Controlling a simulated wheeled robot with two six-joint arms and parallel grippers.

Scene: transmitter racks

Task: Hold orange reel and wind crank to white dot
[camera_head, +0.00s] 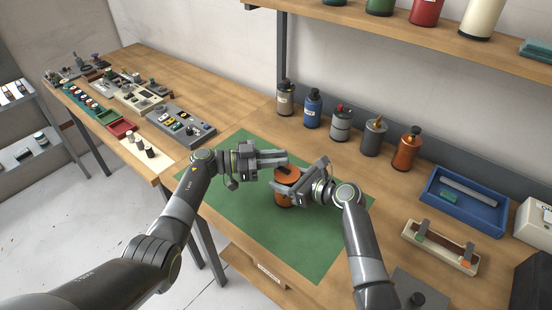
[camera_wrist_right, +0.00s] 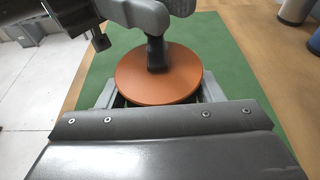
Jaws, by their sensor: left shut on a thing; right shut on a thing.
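The orange reel (camera_head: 284,198) stands on the green mat (camera_head: 315,240); its flat orange top also shows in the right wrist view (camera_wrist_right: 135,75). My right gripper (camera_head: 303,186) is shut on the reel, with a grey finger on each side of it in the right wrist view. A dark crank (camera_wrist_right: 156,50) rises from the reel's top. My left gripper (camera_head: 283,160) is above the reel and shut on the crank's upper part, which its fingers largely hide. I cannot make out a white dot in either view.
Several bottles (camera_head: 313,108) stand along the back of the bench. A blue tray (camera_head: 465,200) and a wooden tray (camera_head: 440,245) lie at the right. Small parts and trays (camera_head: 180,127) cover the left bench. The mat around the reel is clear.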

